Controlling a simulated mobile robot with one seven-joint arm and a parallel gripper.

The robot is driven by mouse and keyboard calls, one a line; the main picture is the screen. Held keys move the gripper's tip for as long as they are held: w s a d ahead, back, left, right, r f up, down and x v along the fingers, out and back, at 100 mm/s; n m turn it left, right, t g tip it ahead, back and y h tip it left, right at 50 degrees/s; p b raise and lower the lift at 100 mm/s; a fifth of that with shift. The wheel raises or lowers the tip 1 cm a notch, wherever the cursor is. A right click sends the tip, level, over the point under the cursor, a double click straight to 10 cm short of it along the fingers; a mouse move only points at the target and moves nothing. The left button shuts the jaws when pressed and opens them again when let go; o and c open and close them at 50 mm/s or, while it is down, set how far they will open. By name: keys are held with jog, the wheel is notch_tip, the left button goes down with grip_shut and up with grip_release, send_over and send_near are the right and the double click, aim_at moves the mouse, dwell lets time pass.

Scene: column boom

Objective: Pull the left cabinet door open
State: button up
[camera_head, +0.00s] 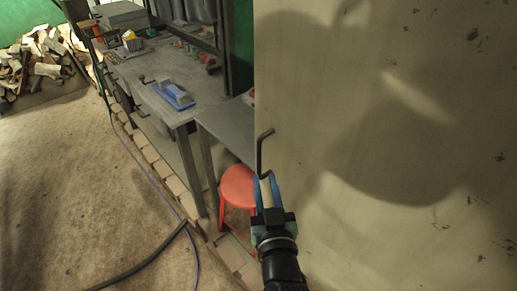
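A large beige cabinet door panel (400,110) fills the right half of the view; whether it is the left door I cannot tell from this view. A dark bent bar handle (260,152) sits near the panel's left edge. My gripper (266,177) is at the handle's lower end, with its two blue fingers apart. The handle's lower bend shows between or just behind the fingertips; contact cannot be told.
A red stool (238,186) stands just left of my gripper. A grey workbench (190,110) with a blue-based tool (173,95) lies behind. A hose (140,264) and a thin blue cable cross the floor. Firewood (35,65) is piled far left. The left floor is mostly clear.

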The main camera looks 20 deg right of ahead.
aim_at(259, 155)
jog(key=x, duration=0.9)
jog(key=shift+w+r+p, duration=0.1)
jog(key=shift+w+p, duration=0.2)
jog(key=shift+w, duration=0.1)
grip_shut()
dwell(1.0)
